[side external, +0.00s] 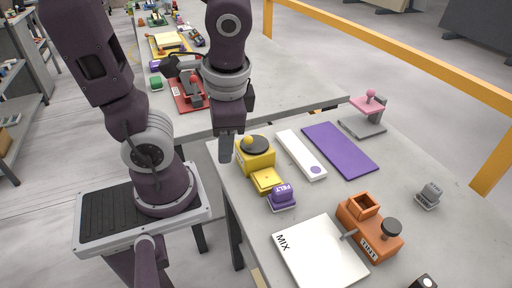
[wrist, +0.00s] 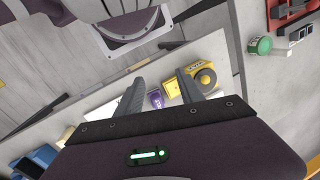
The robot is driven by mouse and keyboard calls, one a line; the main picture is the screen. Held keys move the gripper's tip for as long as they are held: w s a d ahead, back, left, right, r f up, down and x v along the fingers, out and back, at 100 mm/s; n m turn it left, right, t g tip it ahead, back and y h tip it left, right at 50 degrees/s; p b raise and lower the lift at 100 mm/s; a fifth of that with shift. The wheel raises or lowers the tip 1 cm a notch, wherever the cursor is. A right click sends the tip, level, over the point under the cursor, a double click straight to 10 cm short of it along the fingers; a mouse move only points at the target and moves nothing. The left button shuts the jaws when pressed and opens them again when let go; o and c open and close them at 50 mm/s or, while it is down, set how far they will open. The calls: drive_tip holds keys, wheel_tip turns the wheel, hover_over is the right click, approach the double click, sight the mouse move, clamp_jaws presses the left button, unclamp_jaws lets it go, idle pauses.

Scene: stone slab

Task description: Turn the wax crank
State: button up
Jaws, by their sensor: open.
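A yellow device (side external: 254,156) stands near the left edge of the stone slab, with a black round disc and a yellow knob (side external: 248,140) on top.
A purple FELT block (side external: 283,196) sits close in front of the yellow device. A white MIX board (side external: 318,255) and an orange TINT device (side external: 368,228) with a dark knob are nearer the camera. A white strip (side external: 300,153) and purple mat (side external: 340,149) lie to the right.

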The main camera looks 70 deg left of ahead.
drive_tip(key=w+d+r+n+t+h, duration=0.2)
drive_tip(key=d+r+t+h, duration=0.15)
drive_tip(key=r+t, duration=0.3)
drive_tip(key=m+g+h, duration=0.5)
drive_tip(key=m+h, duration=0.6)
drive_tip(key=m, duration=1.8)
hover_over(256, 156)
drive_tip(key=s+d, duration=0.1)
wheel_tip(256, 156, down, 11)
drive_tip(key=a+f+n+t, duration=0.1)
drive_tip(key=a+f+n, duration=0.1)
drive_tip(key=n, duration=0.2)
drive_tip(key=s+a+f+n+t, duration=0.1)
drive_tip(key=a+f+n, duration=0.1)
drive_tip(key=n, duration=0.2)
drive_tip(key=a+f+n+t+h, duration=0.1)
drive_tip(key=a+f+n+t, duration=0.1)
drive_tip(key=n, duration=0.2)
drive_tip(key=shift+s+a+f+n, duration=0.1)
drive_tip(key=shift+s+a+n, duration=0.1)
drive_tip(key=shift+s+n, duration=0.1)
drive_tip(key=shift+a+f+n+t, duration=0.15)
drive_tip(key=shift+f+n+t, duration=0.2)
drive_tip(key=shift+n, duration=0.25)
drive_tip(key=x, duration=0.7)
clamp_jaws()
